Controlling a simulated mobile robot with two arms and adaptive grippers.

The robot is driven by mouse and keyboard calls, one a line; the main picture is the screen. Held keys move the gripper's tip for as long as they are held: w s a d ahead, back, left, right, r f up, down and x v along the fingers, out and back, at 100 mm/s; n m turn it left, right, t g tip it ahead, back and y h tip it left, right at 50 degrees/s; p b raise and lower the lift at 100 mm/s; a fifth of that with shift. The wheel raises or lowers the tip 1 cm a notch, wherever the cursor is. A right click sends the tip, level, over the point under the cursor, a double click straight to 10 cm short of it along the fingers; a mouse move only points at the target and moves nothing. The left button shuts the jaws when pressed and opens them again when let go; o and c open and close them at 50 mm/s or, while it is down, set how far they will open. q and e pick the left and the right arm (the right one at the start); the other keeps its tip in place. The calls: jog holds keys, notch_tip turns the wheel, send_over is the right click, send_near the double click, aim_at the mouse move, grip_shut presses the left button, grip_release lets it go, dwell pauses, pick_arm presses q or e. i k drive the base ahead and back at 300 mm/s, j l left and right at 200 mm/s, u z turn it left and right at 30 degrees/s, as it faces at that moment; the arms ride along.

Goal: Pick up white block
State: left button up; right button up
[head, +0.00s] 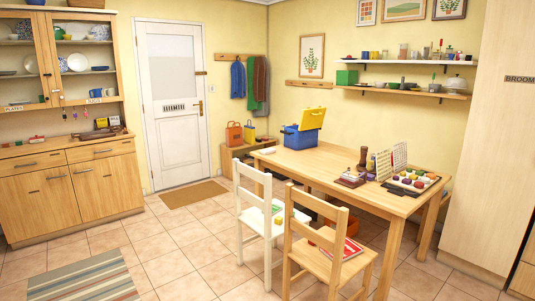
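I cannot make out a white block for sure anywhere in the head view. The wooden table (325,163) at the right of the middle bears several small things, too small to tell apart fully. Neither of my grippers shows, so nothing can be said of what they hold.
A blue box (299,139) with a raised yellow lid (313,118) stands on the table's far left end. A white chair (254,224) and a wooden chair (318,255) stand before the table. A cabinet (68,193) stands at left. Tiled floor (180,262) lies clear between.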

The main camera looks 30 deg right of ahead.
aim_at(269, 150)
jog(key=i+l+z, duration=0.1)
jog(key=i, duration=2.7)
jog(key=i+u, duration=0.1)
jog(key=i, duration=1.5)
jog(key=i+z, duration=0.7)
jog(key=z, duration=0.15)
jog(key=i+j+z, duration=0.2)
jog(key=z, duration=0.2)
jog(key=i, duration=0.1)
